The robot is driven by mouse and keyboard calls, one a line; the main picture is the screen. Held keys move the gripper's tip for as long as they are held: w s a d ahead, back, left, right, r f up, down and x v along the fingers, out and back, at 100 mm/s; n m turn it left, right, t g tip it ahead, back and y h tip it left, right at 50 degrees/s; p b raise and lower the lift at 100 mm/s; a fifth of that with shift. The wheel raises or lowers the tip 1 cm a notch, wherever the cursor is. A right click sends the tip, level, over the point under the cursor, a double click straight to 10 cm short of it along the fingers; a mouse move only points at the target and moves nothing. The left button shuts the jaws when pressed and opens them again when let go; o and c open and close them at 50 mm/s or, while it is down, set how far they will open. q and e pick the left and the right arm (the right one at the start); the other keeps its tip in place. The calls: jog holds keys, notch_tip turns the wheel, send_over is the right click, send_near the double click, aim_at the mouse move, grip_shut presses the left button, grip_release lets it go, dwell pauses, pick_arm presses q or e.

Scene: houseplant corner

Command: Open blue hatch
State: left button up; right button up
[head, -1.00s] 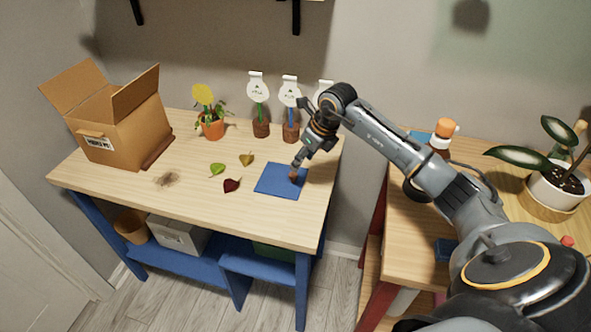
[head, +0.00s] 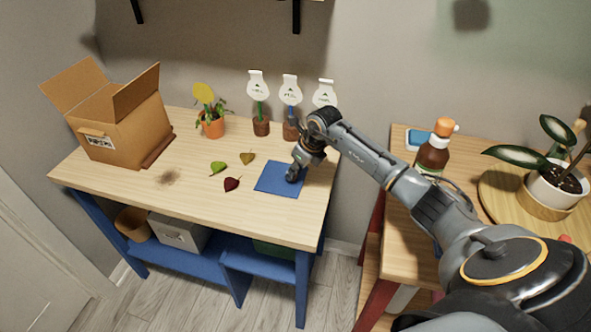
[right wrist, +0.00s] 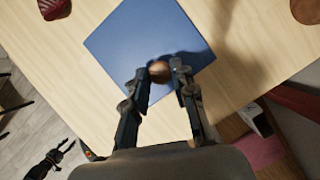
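The blue hatch (head: 270,180) is a flat blue square in the top of the left wooden table. It also shows in the right wrist view (right wrist: 125,45), lying flat with no gap seen. A small round brown knob (right wrist: 160,71) sits on it near its right side. My right gripper (head: 294,175) is down at the hatch and hides the knob in the head view. In the right wrist view its two fingers (right wrist: 160,72) stand on either side of the knob, close against it, and look shut on it.
An open cardboard box (head: 122,128) stands at the table's left. A potted plant (head: 212,125) and several labelled pots line the back. Loose leaves (head: 232,184) lie left of the hatch. A brown bottle (head: 433,155) and a potted plant stand on the right table.

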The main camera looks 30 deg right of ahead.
grip_shut()
jog(key=shift+s+d, duration=0.3)
jog(key=shift+d, duration=0.05)
jog(key=s+d, duration=0.4)
jog(key=s, duration=0.1)
jog(key=s+d, duration=0.2)
jog(key=s, duration=0.1)
jog(key=shift+d+b, duration=0.35)
jog(key=shift+b, duration=0.05)
jog(key=shift+w+a, duration=0.1)
jog(key=shift+w, duration=0.05)
jog(key=o, duration=1)
grip_release()
jog(key=shift+c, duration=0.2)
jog(key=v, duration=1.2)
